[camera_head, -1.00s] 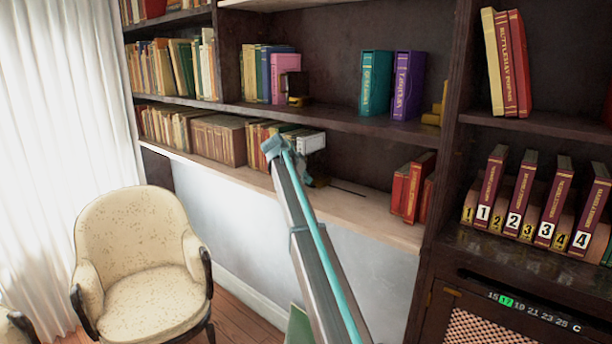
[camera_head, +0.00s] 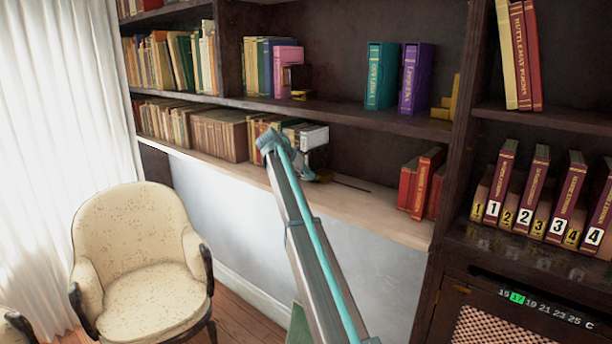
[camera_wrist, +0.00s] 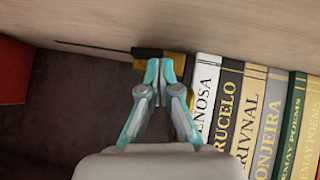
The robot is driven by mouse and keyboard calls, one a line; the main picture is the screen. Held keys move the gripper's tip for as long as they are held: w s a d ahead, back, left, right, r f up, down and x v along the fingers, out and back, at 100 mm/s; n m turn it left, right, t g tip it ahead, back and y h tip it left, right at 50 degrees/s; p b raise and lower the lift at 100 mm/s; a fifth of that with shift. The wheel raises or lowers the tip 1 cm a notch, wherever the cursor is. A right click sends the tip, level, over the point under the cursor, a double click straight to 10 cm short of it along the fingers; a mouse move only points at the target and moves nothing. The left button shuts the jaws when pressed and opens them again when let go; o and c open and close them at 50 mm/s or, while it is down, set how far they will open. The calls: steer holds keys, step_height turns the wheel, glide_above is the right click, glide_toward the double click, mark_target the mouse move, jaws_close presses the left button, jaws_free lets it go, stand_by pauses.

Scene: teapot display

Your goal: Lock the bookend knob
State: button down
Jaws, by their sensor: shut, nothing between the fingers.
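A bookend with a brass-coloured part (camera_wrist: 176,66) and a black piece (camera_wrist: 147,53) beside it stands at the end of a book row, against the wooden shelf, in the wrist view. My gripper (camera_wrist: 158,70) is shut and empty. Its fingertips overlap the brass part in the picture; I cannot tell whether they touch it. The fingers hide part of the bookend. In the head view my gripper (camera_head: 305,172) is low over the pale lower shelf, and the bookend (camera_head: 323,176) shows only as a small dark and gold patch beside it.
Books (camera_wrist: 205,98) stand close on one side of the gripper in the wrist view. A thin dark slot (camera_head: 350,187) runs along the pale shelf (camera_head: 385,222). Red books (camera_head: 420,183) stand at its right end. The shelf between is bare. An armchair (camera_head: 140,250) is at left.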

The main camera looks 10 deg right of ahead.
steer(key=shift+w+a+f, duration=0.15)
steer(key=shift+f, duration=0.05)
steer(key=shift+w+a+f+b, duration=0.1)
steer(key=shift+f+b, duration=0.2)
steer(key=shift+b, duration=0.9)
steer(key=shift+w+a+f+b, duration=0.15)
steer(key=shift+f+b, duration=0.05)
steer(key=shift+b, duration=0.5)
